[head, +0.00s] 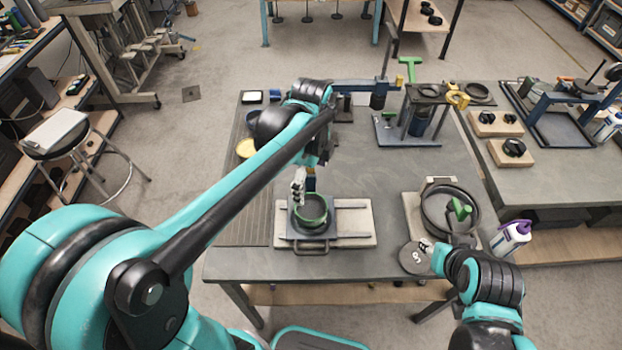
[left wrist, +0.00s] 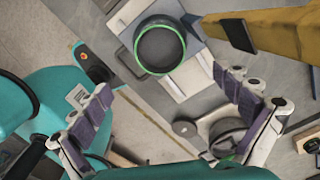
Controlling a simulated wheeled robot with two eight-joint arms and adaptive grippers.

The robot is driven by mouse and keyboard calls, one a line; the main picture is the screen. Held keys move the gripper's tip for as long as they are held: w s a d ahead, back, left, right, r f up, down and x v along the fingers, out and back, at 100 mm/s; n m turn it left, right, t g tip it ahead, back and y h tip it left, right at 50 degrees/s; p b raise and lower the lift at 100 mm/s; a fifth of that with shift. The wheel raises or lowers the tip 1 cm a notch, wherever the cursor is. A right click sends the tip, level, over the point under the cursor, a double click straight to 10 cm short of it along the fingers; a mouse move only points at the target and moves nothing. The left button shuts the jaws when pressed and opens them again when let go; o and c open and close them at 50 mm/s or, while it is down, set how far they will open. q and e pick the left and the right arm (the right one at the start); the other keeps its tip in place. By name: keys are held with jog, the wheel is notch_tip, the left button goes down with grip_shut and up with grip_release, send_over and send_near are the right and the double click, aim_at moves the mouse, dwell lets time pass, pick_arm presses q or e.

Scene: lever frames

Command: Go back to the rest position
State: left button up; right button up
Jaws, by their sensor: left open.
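My left gripper (head: 299,187) hangs over the table, just above and behind a green-rimmed round pot (head: 311,212). In the left wrist view my left gripper (left wrist: 165,108) has its fingers spread wide with nothing between them. The green-rimmed pot (left wrist: 160,48) sits beyond the fingertips, apart from them. My right gripper (head: 428,247) is at the table's front right, by a dark round disc (head: 415,258). Its fingers are too small to tell whether they touch the disc or are open.
The pot stands on a pale base plate (head: 355,222). A large dark round pan (head: 450,208) with a green handle is right of it. A white bottle with a purple cap (head: 512,237) stands at the right edge. A blue lever frame (head: 420,120) is behind. The front left tabletop is clear.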

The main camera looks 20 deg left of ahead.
pick_arm(q)
jog(key=shift+r, duration=0.15)
dwell(0.5)
jog(key=s+a+f+n+t+b, duration=0.2)
jog(key=s+n, duration=0.3)
jog(key=n, duration=0.5)
jog(key=s+a+f+n+t+b, duration=0.2)
jog(key=s+n+t, duration=0.3)
jog(key=n, duration=0.5)
jog(key=shift+a+f+b, duration=0.35)
jog(key=shift+f+b, duration=0.15)
jog(key=shift+f, duration=0.2)
